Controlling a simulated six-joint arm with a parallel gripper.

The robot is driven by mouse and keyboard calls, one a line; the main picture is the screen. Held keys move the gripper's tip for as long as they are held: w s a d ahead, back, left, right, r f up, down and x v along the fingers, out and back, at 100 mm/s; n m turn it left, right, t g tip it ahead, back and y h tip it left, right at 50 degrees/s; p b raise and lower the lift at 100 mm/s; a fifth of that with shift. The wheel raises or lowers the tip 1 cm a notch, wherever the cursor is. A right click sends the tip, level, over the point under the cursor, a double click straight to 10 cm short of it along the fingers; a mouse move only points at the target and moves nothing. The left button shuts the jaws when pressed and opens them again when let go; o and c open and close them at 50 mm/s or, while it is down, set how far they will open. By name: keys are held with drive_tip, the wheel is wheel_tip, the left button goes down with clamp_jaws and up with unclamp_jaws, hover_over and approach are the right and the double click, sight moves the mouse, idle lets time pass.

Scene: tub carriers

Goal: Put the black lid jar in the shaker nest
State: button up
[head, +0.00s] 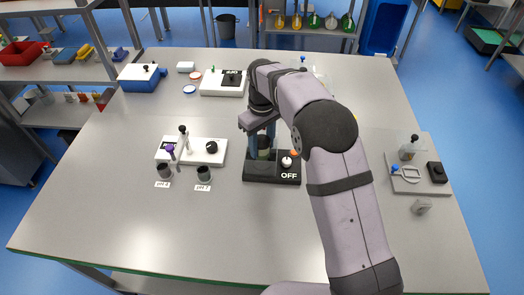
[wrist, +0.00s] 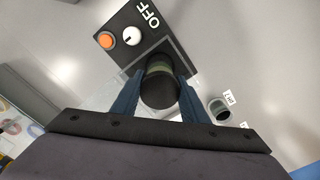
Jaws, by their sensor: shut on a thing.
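The black lid jar (wrist: 160,93) stands upright between the blue fingers of my gripper (wrist: 159,99), which is shut on it. In the head view the jar (head: 264,142), with greenish contents, is partly hidden by my gripper (head: 263,136). The shaker (head: 258,180) is a dark box marked OFF, with a white knob and an orange button. It also shows in the wrist view (wrist: 120,22). The jar is over the shaker's nest (wrist: 178,50), a pale square outline. The jar's bottom is hidden, so I cannot tell whether it touches the nest.
A white stand plate (head: 215,158) with a probe and two grey cups, one of them (head: 204,174), are left of the shaker. A grey tray (head: 425,184) with a bottle is at the right. A blue box (head: 140,78) is at the back left. The front table is clear.

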sight(262, 153)
drive_tip(key=shift+f+p, duration=0.65)
drive_tip(key=shift+f, duration=1.25)
drive_tip(key=shift+f, duration=0.2)
drive_tip(key=o, duration=0.9)
drive_tip(key=shift+r, duration=0.1)
wheel_tip(262, 153, up, 12)
drive_tip(key=b, duration=0.2)
drive_tip(key=shift+r+b, duration=0.1)
drive_tip(key=shift+b, duration=0.25)
